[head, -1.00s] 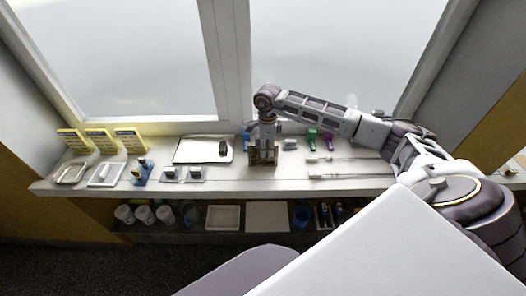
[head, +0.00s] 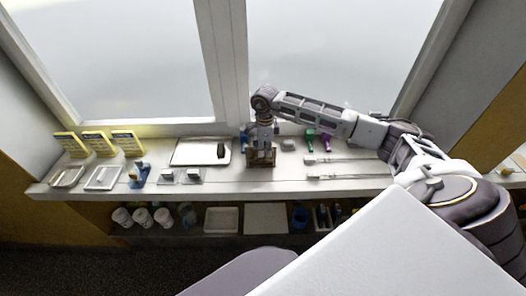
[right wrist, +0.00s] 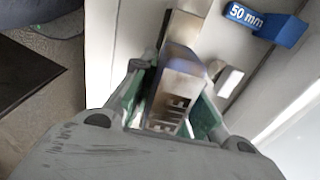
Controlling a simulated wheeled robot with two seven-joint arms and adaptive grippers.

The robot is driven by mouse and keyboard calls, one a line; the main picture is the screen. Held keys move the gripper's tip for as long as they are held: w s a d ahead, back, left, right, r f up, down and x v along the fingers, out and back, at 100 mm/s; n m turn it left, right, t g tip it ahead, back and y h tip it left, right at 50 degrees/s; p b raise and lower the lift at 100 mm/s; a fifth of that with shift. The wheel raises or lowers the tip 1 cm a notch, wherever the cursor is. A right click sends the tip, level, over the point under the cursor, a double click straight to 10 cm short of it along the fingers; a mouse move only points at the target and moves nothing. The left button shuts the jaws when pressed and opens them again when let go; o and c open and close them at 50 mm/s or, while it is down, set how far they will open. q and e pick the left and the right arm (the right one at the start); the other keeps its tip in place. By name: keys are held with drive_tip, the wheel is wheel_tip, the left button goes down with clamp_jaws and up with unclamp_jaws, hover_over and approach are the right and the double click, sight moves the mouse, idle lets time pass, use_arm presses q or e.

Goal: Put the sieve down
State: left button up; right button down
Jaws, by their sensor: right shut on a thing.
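My right gripper (head: 263,146) points down over the middle of the white counter in the head view. It is shut on a small boxy metal thing with a brownish frame, which I take to be the sieve (head: 261,160). In the right wrist view the green-padded fingers (right wrist: 165,105) flank this shiny metal piece (right wrist: 180,80), which has slots near its lower end. The sieve appears at counter level in the head view; I cannot tell whether it touches the counter. My left gripper is not in view.
A pale tray (head: 185,153) with a dark block (head: 221,151) lies left of the sieve. Green (head: 310,139) and purple (head: 326,143) items and long-handled tools (head: 340,177) lie right. A blue "50 mm" block (right wrist: 270,24) is close by. The counter's front strip is mostly clear.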

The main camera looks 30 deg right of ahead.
drive_tip(key=shift+r, duration=0.2)
drive_tip(key=shift+r+b, duration=0.85)
drive_tip(key=shift+r, duration=4)
